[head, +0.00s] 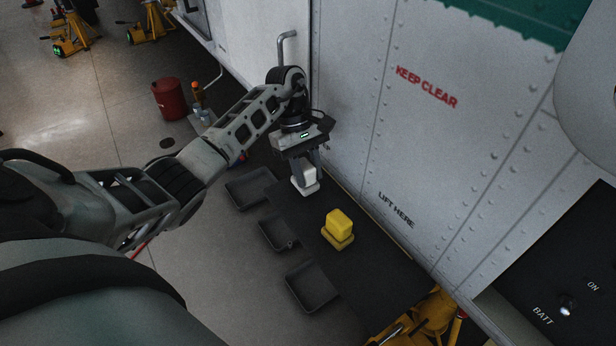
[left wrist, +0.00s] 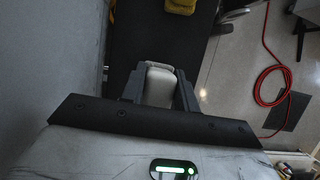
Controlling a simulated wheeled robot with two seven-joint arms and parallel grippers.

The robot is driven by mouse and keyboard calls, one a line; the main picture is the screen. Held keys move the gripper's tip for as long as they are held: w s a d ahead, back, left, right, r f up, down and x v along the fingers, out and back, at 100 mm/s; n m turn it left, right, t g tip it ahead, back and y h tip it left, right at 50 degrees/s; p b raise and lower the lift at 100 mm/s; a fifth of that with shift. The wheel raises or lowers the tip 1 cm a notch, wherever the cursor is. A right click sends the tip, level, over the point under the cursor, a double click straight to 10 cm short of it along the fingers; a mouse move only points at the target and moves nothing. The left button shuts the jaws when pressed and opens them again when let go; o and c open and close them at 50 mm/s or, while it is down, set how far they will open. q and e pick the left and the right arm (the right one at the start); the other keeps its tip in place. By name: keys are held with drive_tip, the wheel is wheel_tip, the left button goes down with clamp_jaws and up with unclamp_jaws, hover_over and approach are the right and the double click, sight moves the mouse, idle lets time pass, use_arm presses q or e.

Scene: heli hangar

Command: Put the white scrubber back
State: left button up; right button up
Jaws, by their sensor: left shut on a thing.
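My left gripper (head: 306,168) is shut on the white scrubber (head: 308,183), above the far end of a black bench top (head: 285,203). I cannot tell whether the scrubber touches the bench top. In the left wrist view the white scrubber (left wrist: 160,88) sits between the two fingers of my left gripper (left wrist: 160,76). A yellow scrubber (head: 339,225) stands on a yellow base near the middle of the bench top; part of it also shows at the top of the left wrist view (left wrist: 157,5). My right gripper is not in view.
Three shallow dark trays (head: 251,187), (head: 278,233), (head: 311,287) line the bench's left side and look empty. A riveted grey wall (head: 430,130) rises close along its right side. A red canister (head: 169,100) stands on the floor beyond. A red hose (left wrist: 262,90) lies on the floor.

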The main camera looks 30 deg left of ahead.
use_arm(q)
drive_tip(key=shift+s+d+f, duration=0.1)
drive_tip(key=shift+d+f, duration=0.05)
drive_tip(key=shift+f, duration=1.05)
drive_tip(key=o, duration=1.1)
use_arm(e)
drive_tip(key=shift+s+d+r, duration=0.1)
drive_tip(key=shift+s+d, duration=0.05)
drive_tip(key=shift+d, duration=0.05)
use_arm(q)
drive_tip(key=b+v, duration=0.2)
drive_tip(key=v, duration=1)
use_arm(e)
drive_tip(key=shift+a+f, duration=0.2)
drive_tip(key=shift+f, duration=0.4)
